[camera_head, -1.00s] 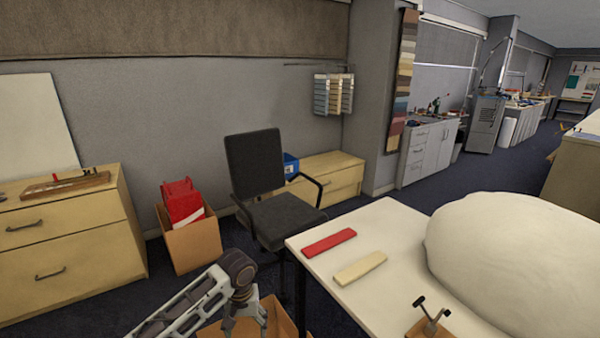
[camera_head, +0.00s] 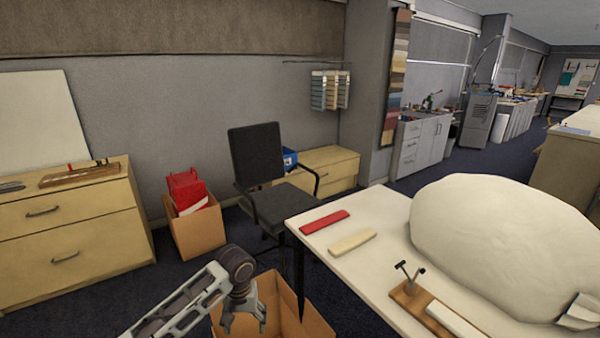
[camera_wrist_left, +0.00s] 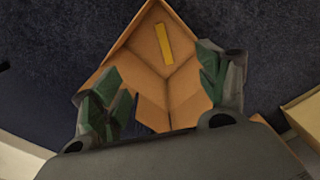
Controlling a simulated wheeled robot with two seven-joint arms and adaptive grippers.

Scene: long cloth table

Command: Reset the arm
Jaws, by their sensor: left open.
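My left gripper (camera_head: 244,322) is above the open cardboard box (camera_head: 312,322) on the floor, at the left end of the table. In the left wrist view my left gripper (camera_wrist_left: 165,95) has its two fingers wide apart with nothing between them. The cardboard box (camera_wrist_left: 185,80) lies below the fingers there, with a yellow bar (camera_wrist_left: 162,42) inside it. My right gripper is in neither view.
The white table (camera_head: 360,268) carries a red bar (camera_head: 325,222), a cream bar (camera_head: 352,242), a large white mound (camera_head: 500,245) and a wooden stand (camera_head: 415,300). A black chair (camera_head: 275,190) stands behind its left end. Another box (camera_head: 196,232) holds red things.

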